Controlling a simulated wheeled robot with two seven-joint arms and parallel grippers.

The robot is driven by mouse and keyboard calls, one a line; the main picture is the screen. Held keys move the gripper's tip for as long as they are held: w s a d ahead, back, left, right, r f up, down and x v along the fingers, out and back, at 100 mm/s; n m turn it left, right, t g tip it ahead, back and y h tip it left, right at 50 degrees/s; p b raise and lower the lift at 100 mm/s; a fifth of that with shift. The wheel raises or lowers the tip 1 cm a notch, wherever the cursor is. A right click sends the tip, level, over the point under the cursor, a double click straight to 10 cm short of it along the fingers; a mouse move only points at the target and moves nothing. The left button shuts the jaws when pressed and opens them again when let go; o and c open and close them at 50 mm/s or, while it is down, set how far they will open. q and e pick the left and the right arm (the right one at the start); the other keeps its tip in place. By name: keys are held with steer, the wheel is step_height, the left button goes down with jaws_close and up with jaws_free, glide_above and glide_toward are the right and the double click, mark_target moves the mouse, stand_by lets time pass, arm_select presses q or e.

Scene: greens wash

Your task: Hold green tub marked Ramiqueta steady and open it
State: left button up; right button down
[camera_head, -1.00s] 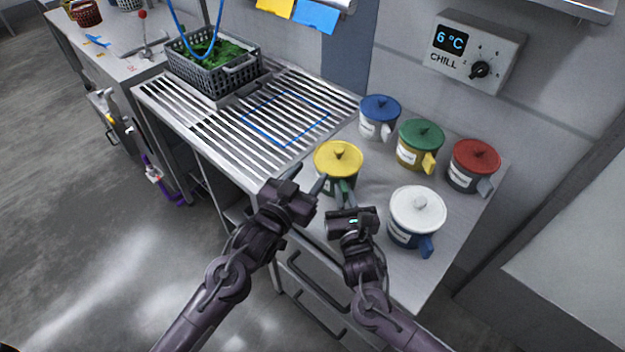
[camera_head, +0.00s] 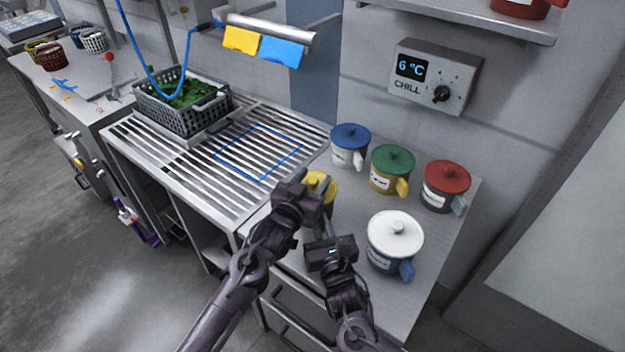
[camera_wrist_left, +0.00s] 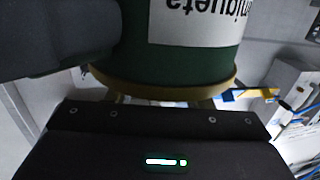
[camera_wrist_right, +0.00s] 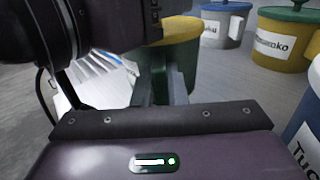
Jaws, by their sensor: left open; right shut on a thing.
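The green tub with a yellow lid (camera_head: 327,187) stands on the counter, partly hidden behind my left gripper. In the left wrist view, its white label (camera_wrist_left: 200,22) appears upside down and reads "...niqueta"; the yellow lid (camera_wrist_left: 165,92) is at the finger side. My left gripper (camera_head: 314,187) is open at the lid, with the fingers mostly hidden. My right gripper (camera_head: 328,234) is shut at the near side of the tub, on what seems its handle. In the right wrist view, the green body (camera_wrist_right: 183,62) shows beyond the fingers, lid seated on top.
Tubs with blue (camera_head: 350,147), green (camera_head: 392,168), red (camera_head: 446,186) and white (camera_head: 395,240) lids stand behind and right. A slatted drainboard (camera_head: 200,165) with a basket of greens (camera_head: 183,104) lies left. A chill control box (camera_head: 434,76) is on the wall.

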mark_target(313, 180)
arm_select(q)
steer(key=shift+w, duration=0.1)
jaws_close()
stand_by(0.3)
steer(key=shift+r, duration=0.2)
stand_by(0.6)
steer(key=shift+r, duration=0.95)
steer(key=shift+r, duration=2)
arm_select(e)
steer(key=c, duration=1.4)
jaws_free()
steer(key=shift+o, duration=0.2)
